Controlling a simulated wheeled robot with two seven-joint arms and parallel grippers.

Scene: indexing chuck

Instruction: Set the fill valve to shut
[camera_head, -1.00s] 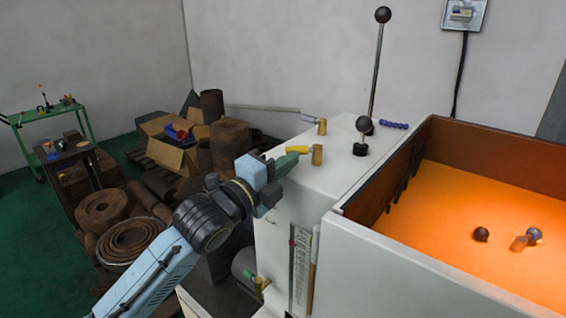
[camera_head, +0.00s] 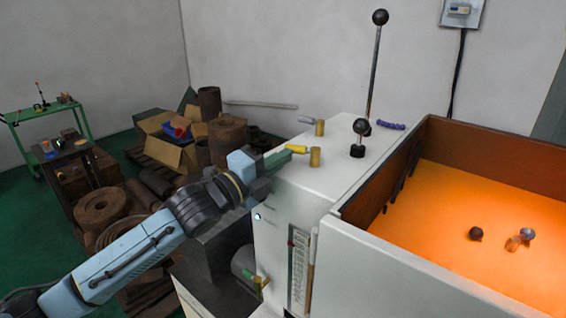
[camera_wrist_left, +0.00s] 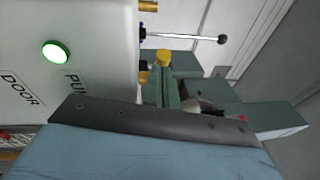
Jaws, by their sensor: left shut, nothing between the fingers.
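A brass valve (camera_head: 315,157) with a yellow handle (camera_head: 297,149) stands on the white cabinet top (camera_head: 345,185); the handle points left. A second brass valve (camera_head: 320,127) with a grey handle (camera_head: 306,119) stands behind it. A third valve (camera_head: 265,283) with a green handle (camera_head: 249,275) sits low on the cabinet's left side. No readable label shows which is the fill valve. My left gripper (camera_head: 280,157) is shut and empty, its green fingertips by the yellow handle's end. Left wrist view shows the yellow end (camera_wrist_left: 163,57) just beyond the fingers (camera_wrist_left: 160,88); contact is unclear. My right gripper is out of view.
An open orange-lit bay (camera_head: 450,215) lies right. A lit button (camera_wrist_left: 56,51) is on the cabinet face. Boxes and rusty rolls (camera_head: 100,208) fill the floor left.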

